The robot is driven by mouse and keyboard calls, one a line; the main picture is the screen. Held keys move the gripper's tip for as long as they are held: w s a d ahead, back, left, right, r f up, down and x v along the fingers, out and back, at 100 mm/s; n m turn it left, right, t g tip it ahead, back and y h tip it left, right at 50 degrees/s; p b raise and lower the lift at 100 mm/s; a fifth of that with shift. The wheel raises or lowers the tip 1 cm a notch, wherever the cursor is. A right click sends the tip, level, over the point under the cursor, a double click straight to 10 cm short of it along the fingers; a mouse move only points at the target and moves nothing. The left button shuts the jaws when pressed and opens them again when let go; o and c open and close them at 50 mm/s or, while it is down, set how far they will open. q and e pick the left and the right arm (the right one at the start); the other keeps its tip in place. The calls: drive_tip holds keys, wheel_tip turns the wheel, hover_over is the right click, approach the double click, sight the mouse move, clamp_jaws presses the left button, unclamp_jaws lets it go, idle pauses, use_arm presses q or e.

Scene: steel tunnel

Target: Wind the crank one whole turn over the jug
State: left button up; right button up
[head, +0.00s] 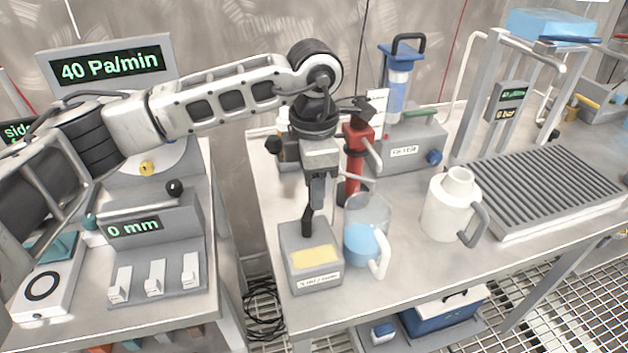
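A red upright device (353,172) stands on the right bench, with a black piece on top and a pale spout-like arm on its right side. It looks like the crank's post, but my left arm hides part of it and I cannot make out the handle for sure. A clear jug (365,240) with blue contents and a white handle stands in front of it. My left gripper (308,228) points down, left of the jug, with its dark tips over or at a grey box. Its fingers overlap, so their gap is hidden. My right gripper is out of view.
The grey box (312,281) with a yellow pad sits at the bench's front left corner. A white jug (450,215) and a ribbed tray (540,187) stand to the right. A display console (155,245) is on the left bench, across a gap.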

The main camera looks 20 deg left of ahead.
use_arm(q)
clamp_jaws()
drive_tip(key=shift+d+f+m+b, duration=0.25)
drive_tip(key=shift+d+m+b, duration=0.1)
drive_tip(key=shift+m+b, duration=0.6)
drive_tip(key=shift+d+m+b, duration=0.25)
drive_tip(key=shift+m+b, duration=0.3)
drive_tip(key=shift+b, duration=0.05)
drive_tip(key=shift+s+d+r+m, duration=0.1)
drive_tip(key=shift+d+r+m, duration=0.2)
drive_tip(key=shift+m, duration=0.5)
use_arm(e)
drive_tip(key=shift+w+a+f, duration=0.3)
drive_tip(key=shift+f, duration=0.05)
use_arm(q)
unclamp_jaws()
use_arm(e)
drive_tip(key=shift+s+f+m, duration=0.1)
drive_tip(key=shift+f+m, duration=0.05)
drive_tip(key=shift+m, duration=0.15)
